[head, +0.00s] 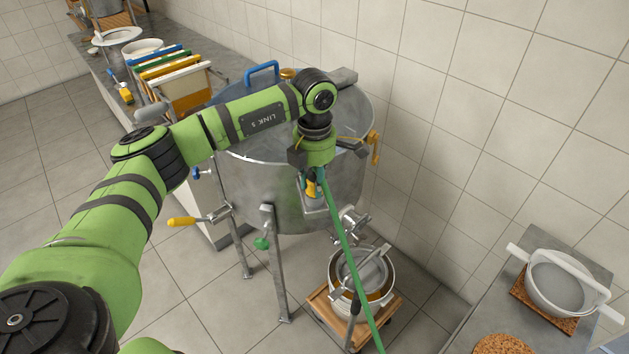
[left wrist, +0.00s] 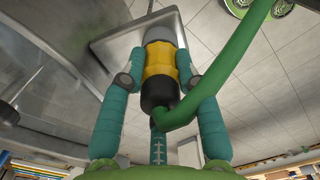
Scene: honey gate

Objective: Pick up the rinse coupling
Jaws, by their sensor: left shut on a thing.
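The rinse coupling (head: 311,188) is a yellow and black fitting on the end of a green hose (head: 347,250). My left gripper (head: 314,176) is shut on it, in front of the steel drum. In the left wrist view, the teal fingers of my left gripper (left wrist: 160,85) close on both sides of the coupling's yellow body (left wrist: 160,66). Its black end and the hose (left wrist: 215,75) point towards the camera. The coupling's far end lies over a grey metal plate (left wrist: 116,42); I cannot tell whether they touch. My right gripper is not in view.
The steel drum (head: 260,190) stands on legs against the tiled wall. A pot with a strainer (head: 362,270) sits on a wooden dolly (head: 322,308) below. A counter with frames (head: 178,85) is at the left; another sieve (head: 556,285) is at the right.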

